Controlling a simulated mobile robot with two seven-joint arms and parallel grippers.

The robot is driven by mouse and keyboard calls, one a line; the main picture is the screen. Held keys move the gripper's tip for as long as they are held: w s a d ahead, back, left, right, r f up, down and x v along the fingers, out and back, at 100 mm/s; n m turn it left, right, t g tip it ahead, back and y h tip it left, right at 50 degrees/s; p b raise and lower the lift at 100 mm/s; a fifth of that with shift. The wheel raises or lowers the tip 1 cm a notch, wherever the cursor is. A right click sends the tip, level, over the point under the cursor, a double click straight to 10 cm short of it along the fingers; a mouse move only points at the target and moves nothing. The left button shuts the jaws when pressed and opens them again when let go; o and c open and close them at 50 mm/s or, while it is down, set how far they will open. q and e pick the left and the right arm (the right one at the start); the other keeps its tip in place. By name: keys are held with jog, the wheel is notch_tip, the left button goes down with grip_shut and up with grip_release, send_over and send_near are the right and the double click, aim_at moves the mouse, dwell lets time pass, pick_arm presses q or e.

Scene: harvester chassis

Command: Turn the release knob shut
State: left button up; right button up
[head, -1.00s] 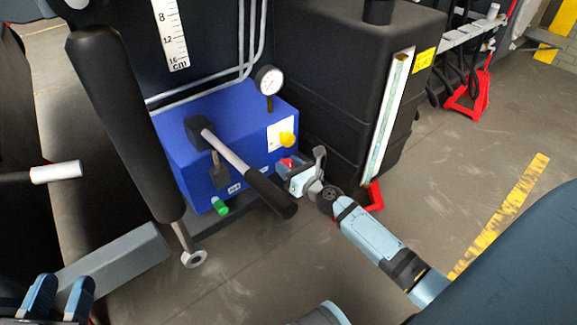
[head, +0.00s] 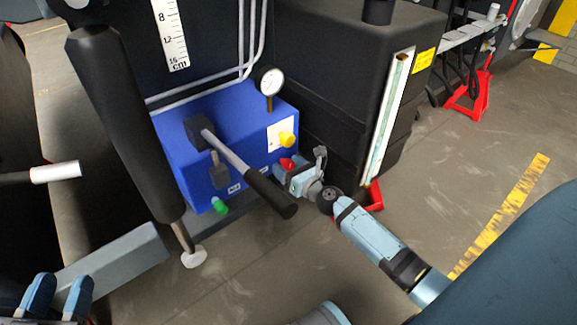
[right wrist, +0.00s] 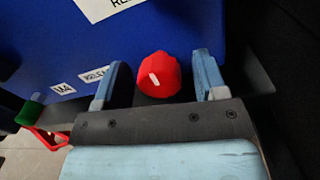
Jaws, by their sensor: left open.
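The red release knob (head: 287,164) sits low on the right side of the front of the blue pump block (head: 180,135). In the right wrist view the knob (right wrist: 158,75) has a white mark tilted to the upper left. My right gripper (right wrist: 158,83) is open, with one finger on each side of the knob. A gap shows between the knob and each finger; the right gap looks wider. My left gripper (head: 58,296) is open and empty at the bottom left.
The pump lever (head: 268,192) with its black grip juts out just left of my right gripper. A yellow knob (head: 286,139), a gauge (head: 271,81) and a green fitting (head: 220,207) are on the block. A black tank (head: 345,90) stands to the right.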

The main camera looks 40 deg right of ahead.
jog(key=shift+s, duration=0.15)
pick_arm(q)
jog(key=shift+w+a+r+m+b, duration=0.1)
jog(key=shift+w+r+m+b, duration=0.05)
jog(key=shift+m+b, duration=0.2)
pick_arm(e)
jog(key=s, duration=0.7)
jog(key=shift+d, duration=0.45)
jog(key=shift+s, duration=0.1)
